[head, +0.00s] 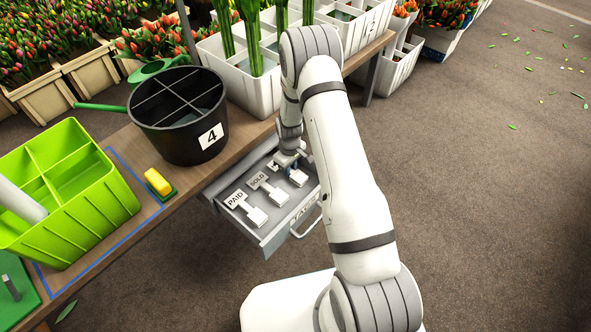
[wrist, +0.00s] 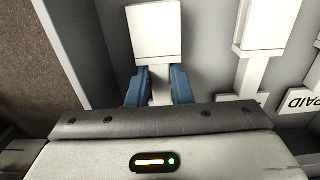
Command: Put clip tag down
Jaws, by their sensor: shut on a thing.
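A white clip tag (wrist: 155,32) with a square block end and a narrow stem is between my gripper's blue fingers (wrist: 158,86) in the wrist view. The fingers are shut on its stem. In the head view my gripper (head: 291,167) is low in the open grey drawer (head: 268,240), and the block end of the held tag (head: 298,178) shows beside it. I cannot tell whether this tag touches the drawer floor. Its label is hidden. The PAID tag (head: 255,215) and the SOLD tag (head: 275,194) lie in the drawer to its left.
The drawer hangs under a wooden table (head: 165,212). On the table stand a black bucket (head: 185,145) marked 4, a green divided crate (head: 105,205) and a yellow block (head: 158,181). White flower crates (head: 262,98) stand behind.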

